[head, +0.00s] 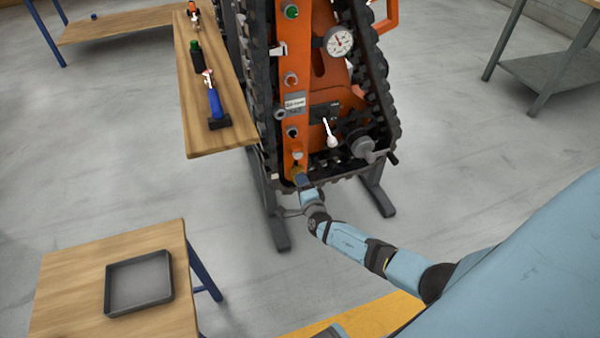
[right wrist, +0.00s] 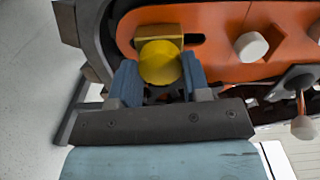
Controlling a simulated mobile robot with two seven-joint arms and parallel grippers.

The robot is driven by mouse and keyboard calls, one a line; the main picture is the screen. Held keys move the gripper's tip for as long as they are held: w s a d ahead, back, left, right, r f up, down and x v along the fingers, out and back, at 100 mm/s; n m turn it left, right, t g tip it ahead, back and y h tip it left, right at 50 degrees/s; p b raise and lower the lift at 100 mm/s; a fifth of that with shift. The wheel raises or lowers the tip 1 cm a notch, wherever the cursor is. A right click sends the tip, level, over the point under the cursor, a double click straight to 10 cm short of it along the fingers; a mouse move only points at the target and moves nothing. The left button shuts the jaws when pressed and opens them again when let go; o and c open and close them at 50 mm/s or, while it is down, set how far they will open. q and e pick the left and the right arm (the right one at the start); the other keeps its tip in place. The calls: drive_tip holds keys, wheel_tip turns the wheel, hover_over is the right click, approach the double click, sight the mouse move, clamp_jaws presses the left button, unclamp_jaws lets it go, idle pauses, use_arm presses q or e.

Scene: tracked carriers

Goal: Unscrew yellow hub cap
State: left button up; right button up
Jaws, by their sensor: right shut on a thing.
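The yellow hub cap (right wrist: 160,62) is a round yellow disc at the end of the orange side plate of the tracked carrier (head: 328,60). In the right wrist view a yellow block (right wrist: 158,33) sits just behind it. My right gripper (right wrist: 160,78) is shut on the cap, with one blue finger on each side. In the head view my right gripper (head: 301,182) reaches the low near end of the carrier, and the cap is mostly hidden there. My left gripper is not in view.
A wooden bench (head: 205,100) beside the carrier holds a blue-handled hammer (head: 215,105) and a dark green bottle-like item (head: 196,56). A small table (head: 75,290) carries a grey tray (head: 138,283). A lever with a white knob (head: 331,140) and a crank (head: 364,146) stick out near my right gripper.

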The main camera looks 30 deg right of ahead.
drive_tip(key=n+p, duration=0.4)
drive_tip(key=n, duration=0.5)
drive_tip(key=shift+r+n+p, duration=0.1)
drive_tip(key=shift+n+p, duration=0.3)
drive_tip(key=o, duration=0.8)
